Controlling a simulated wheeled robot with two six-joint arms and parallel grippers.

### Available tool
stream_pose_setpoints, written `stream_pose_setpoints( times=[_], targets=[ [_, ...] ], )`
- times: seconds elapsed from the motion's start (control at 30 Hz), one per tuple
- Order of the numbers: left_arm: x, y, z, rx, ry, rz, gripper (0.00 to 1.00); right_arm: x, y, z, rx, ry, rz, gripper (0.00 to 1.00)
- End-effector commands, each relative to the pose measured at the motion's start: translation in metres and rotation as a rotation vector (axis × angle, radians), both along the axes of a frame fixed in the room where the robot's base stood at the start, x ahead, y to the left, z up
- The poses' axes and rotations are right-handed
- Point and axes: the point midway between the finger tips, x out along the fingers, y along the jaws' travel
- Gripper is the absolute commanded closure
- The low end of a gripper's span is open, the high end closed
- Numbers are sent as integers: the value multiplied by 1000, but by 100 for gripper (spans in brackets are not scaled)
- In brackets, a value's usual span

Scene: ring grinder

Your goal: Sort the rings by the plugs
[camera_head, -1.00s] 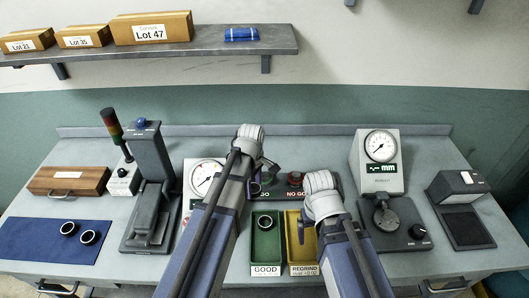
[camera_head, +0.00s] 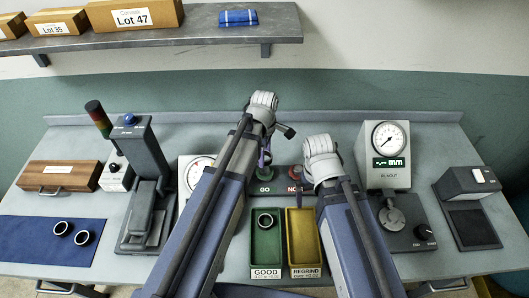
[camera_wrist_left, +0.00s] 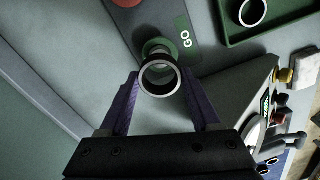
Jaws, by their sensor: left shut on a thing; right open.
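My left gripper (camera_head: 264,158) is shut on a dark ring with a bright rim. In the left wrist view this ring (camera_wrist_left: 160,75) sits between the purple fingers, in front of the green GO plug (camera_wrist_left: 154,46); I cannot tell whether they touch. The NO GO plug (camera_head: 295,172) is red and partly hidden by my right arm. One ring (camera_head: 265,220) lies in the green GOOD tray (camera_head: 265,258). Two rings (camera_head: 61,228) (camera_head: 82,238) lie on the blue mat (camera_head: 35,245). My right gripper (camera_head: 322,185) is open near the yellow REGRIND tray (camera_head: 303,255), its fingers mostly hidden.
A dark press (camera_head: 148,170) and wooden box (camera_head: 60,175) stand left. A gauge (camera_head: 197,170) is partly behind my left arm. The runout gauge (camera_head: 388,155) and a small black device (camera_head: 470,200) stand right. A shelf (camera_head: 200,30) hangs above.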

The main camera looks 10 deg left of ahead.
Motion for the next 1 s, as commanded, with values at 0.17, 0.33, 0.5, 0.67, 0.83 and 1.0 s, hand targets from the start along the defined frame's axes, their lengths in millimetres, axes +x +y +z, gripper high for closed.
stream_pose_setpoints(
  times=[0.17, 0.33, 0.5, 0.67, 0.83, 1.0],
  targets=[
    [0, 0, -11, 0, 0, 0, 98, 0, 0, -11, 0, 0, 0, 0],
    [0, 0, -24, 0, 0, 0, 98, 0, 0, -24, 0, 0, -1, 0],
    [0, 0, -37, 0, 0, 0, 98, 0, 0, -37, 0, 0, -1, 0],
    [0, 0, -49, 0, 0, 0, 98, 0, 0, -49, 0, 0, -2, 0],
    [0, 0, -60, 0, 0, 0, 98, 0, 0, -60, 0, 0, -2, 0],
    [0, 0, -63, 0, 0, 0, 98, 0, 0, -63, 0, 0, -2, 0]
  ],
)
